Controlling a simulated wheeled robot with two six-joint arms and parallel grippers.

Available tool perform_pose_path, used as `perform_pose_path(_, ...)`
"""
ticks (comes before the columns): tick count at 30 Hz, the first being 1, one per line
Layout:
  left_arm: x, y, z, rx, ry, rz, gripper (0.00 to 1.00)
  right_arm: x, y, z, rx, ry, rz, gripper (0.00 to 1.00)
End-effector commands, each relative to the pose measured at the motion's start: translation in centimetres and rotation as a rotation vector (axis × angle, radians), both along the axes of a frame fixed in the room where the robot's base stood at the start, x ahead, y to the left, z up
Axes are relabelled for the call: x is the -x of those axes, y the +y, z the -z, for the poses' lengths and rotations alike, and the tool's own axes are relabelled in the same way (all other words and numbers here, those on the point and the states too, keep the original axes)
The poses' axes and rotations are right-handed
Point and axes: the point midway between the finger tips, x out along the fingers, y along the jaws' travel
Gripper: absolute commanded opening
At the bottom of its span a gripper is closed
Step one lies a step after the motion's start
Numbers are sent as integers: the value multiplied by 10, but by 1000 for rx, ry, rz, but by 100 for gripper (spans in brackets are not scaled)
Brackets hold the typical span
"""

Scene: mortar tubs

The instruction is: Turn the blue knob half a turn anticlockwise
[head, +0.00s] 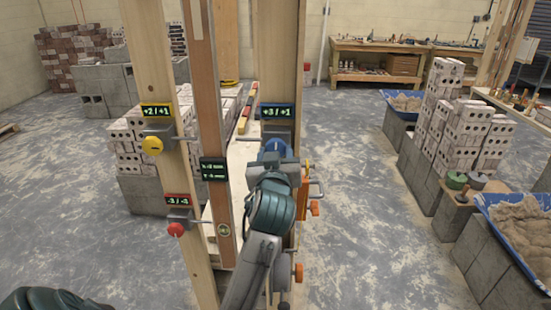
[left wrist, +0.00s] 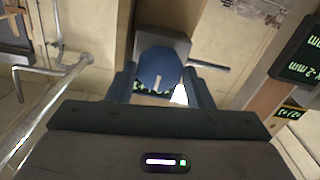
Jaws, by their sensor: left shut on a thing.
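The blue knob (left wrist: 160,68) sits on a grey box (left wrist: 172,42) on a wooden post, with a white mark on its face. My left gripper (left wrist: 160,88) is shut on the knob, one finger at each side. In the head view the left gripper (head: 277,163) is at the middle post and hides most of the blue knob (head: 270,147). A blue-framed display (head: 277,111) above it reads +3 / +1. My right gripper is not in view.
A yellow knob (head: 152,145) and a red knob (head: 176,229) are on the left post, with displays above them. A dark display (head: 213,169) is on the brown strip. Orange clamps (head: 312,208) are right of the gripper. Brick stacks and blue tubs (head: 520,232) stand at right.

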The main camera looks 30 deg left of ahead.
Motion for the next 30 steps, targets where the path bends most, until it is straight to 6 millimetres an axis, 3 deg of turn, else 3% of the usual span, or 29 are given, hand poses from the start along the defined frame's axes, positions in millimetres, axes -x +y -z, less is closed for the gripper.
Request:
perform_pose_path(17, 0, 0, -2, 30, -23, 0, 24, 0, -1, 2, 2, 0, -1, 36)
perform_pose_path(18, 0, 0, -2, 31, -23, 1, 49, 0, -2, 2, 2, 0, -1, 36)
perform_pose_path(21, 0, 0, -1, 30, -22, 1, 68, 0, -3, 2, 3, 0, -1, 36)
perform_pose_path(30, 0, 0, 0, 31, -19, 0, 69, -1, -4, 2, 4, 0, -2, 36)
